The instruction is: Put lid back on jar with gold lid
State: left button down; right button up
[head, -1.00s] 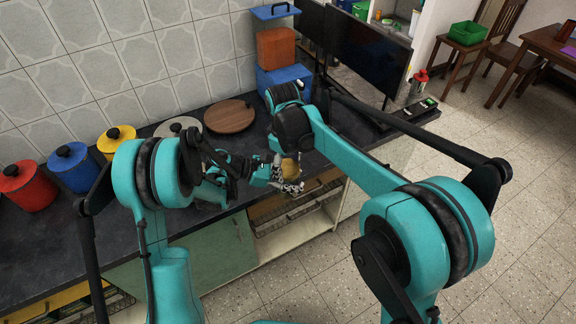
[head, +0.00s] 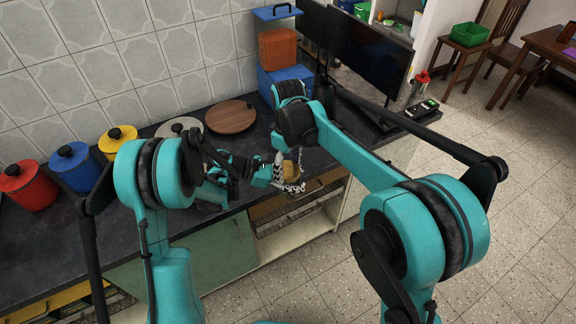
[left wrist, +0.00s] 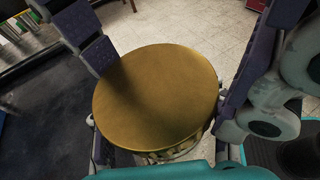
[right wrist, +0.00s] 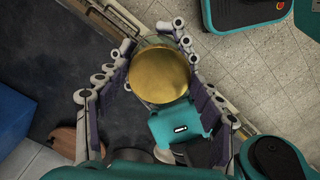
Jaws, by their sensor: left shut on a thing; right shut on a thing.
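The gold lid (left wrist: 155,98) is a round flat disc, seen from above in the left wrist view. Under its near edge shows a clear jar (left wrist: 178,151) with pale contents. The lid (right wrist: 159,74) lies between the fingers of my right gripper (right wrist: 152,35), which seems shut on it. A strip of glass shows past its far edge. My left gripper (left wrist: 165,125) has its fingers at both sides of the jar and seems shut on it. Whether the lid is seated on the rim is hidden. In the head view the grippers meet near the counter's front edge, covering most of the jar.
Red (head: 27,186), blue (head: 74,167) and yellow (head: 118,141) canisters stand at the counter's left. A round wooden board (head: 230,117) lies by the wall. Blue and orange containers (head: 278,48) stack behind my right arm. The dark counter (head: 90,235) is clear at front left.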

aim_at(289, 169)
jog(key=shift+d+f, duration=0.1)
jog(key=shift+f, duration=0.3)
jog(key=shift+o, duration=0.8)
jog(key=shift+w+d+f, duration=0.15)
jog(key=shift+f, duration=0.05)
jog(key=shift+o, duration=0.2)
jog(key=o, duration=0.9)
jog(key=shift+c, duration=0.2)
jog(key=shift+r, duration=0.1)
jog(key=shift+r, duration=0.1)
jog(key=shift+r, duration=1.9)
jog(key=c, duration=1.6)
